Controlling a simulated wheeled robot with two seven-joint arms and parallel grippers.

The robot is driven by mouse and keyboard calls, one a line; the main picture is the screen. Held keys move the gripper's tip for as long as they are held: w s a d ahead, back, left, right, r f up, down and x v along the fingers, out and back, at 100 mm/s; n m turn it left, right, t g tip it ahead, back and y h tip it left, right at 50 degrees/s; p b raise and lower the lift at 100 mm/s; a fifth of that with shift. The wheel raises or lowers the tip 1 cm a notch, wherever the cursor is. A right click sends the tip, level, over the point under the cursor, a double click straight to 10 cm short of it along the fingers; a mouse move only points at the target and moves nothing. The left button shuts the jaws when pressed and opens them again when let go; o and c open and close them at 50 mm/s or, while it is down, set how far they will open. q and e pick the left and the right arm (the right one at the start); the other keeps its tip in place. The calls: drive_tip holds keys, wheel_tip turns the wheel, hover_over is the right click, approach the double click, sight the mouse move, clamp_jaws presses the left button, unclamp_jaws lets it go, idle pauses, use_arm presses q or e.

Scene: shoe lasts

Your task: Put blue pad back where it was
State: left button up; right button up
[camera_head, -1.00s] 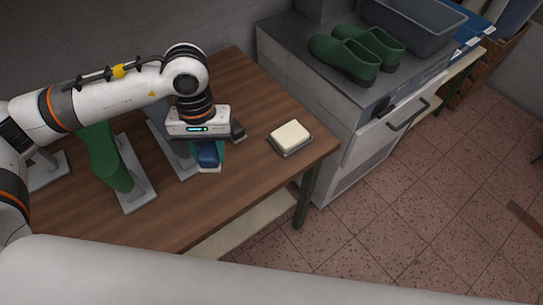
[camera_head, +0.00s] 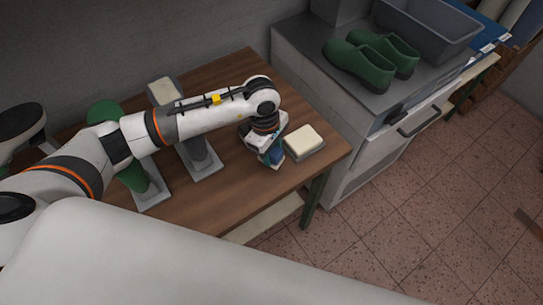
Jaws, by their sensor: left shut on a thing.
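My left gripper (camera_head: 271,150) reaches in from the left and is shut on the blue pad (camera_head: 277,156), of which only a small part shows below the jaws. A pale edge shows under the pad. The gripper is tilted and stands just left of a cream block (camera_head: 303,139) on a dark grey base, near the table's right end. I cannot tell whether the pad touches the table or the base. My right gripper is out of view.
The wooden table (camera_head: 215,212) holds grey stands, one with a green last (camera_head: 134,177) and another with a grey post (camera_head: 200,155). Green shoes (camera_head: 371,58) and a grey bin (camera_head: 430,30) sit on the cabinet to the right. The table's front strip is clear.

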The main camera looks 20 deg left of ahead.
sight(272, 160)
use_arm(q)
wheel_tip(272, 160, down, 4)
drive_tip(key=shift+r+p, duration=0.1)
drive_tip(key=shift+p, duration=0.4)
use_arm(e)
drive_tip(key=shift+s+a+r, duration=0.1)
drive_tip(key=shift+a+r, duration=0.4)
use_arm(q)
drive_tip(key=shift+f+b, duration=0.25)
drive_tip(key=shift+b, duration=0.05)
drive_tip(key=o, duration=0.9)
drive_tip(key=shift+o, duration=0.2)
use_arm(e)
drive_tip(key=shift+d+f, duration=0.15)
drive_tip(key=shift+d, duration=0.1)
